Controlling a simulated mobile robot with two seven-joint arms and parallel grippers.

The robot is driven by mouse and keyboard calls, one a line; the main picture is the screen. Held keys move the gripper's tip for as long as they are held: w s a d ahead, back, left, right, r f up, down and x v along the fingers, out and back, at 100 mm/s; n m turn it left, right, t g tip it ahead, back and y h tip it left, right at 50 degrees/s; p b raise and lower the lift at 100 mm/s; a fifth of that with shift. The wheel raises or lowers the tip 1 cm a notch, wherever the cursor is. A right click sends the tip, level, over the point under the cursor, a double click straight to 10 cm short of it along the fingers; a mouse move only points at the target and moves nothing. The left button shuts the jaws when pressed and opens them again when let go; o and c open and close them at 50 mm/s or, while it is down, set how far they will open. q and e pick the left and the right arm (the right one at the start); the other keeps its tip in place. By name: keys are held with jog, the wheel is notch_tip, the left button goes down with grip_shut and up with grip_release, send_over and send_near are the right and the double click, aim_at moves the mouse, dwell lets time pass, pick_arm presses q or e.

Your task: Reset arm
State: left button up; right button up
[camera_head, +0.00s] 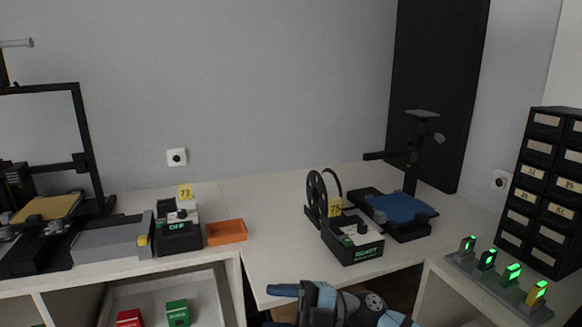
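One of my grippers (284,290) shows at the bottom middle, in front of the table's front edge. It has blue and dark grey parts, and its arm runs off to the lower right, so I take it as my right one. A blue finger points left; the frame's bottom edge cuts off the rest, so its opening is unclear. I see nothing held in it. My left gripper is not in view.
A black device marked READY (352,241), a machine with a blue plate (400,208), and an orange tray (226,232) stand on the tables. Green-lit modules (511,273) and a drawer cabinet (543,190) stand right. An open drawer (205,297) holds red and green boxes.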

jog(key=s+d+f+m+t+h, duration=0.1)
jog(key=d+f+m+t+h, duration=0.5)
jog(key=m+t, duration=0.5)
jog(key=s+d+f+m+t+h, duration=0.25)
jog(key=d+f+m+t, duration=0.4)
jog(key=m+t, duration=0.4)
jog(key=s+d+f+m+g+h, duration=0.4)
jog(key=s+f, duration=0.3)
jog(key=f, duration=0.1)
jog(key=s+d+f+m+g+h, duration=0.35)
jog(key=s+f, duration=0.25)
jog(key=f, duration=0.2)
pick_arm(q)
notch_tip(320, 180, up, 16)
jog(key=s+a+p, duration=0.1)
jog(key=p, duration=2.1)
jog(key=shift+a+y, duration=0.3)
pick_arm(e)
notch_tip(320, 180, up, 16)
jog(key=s+d, duration=0.2)
jog(key=shift+g+h, duration=0.3)
jog(key=shift+h, duration=0.1)
pick_arm(q)
jog(key=shift+s+d+r, duration=0.1)
jog(key=shift+r, duration=0.1)
pick_arm(e)
jog(key=shift+c, duration=0.4)
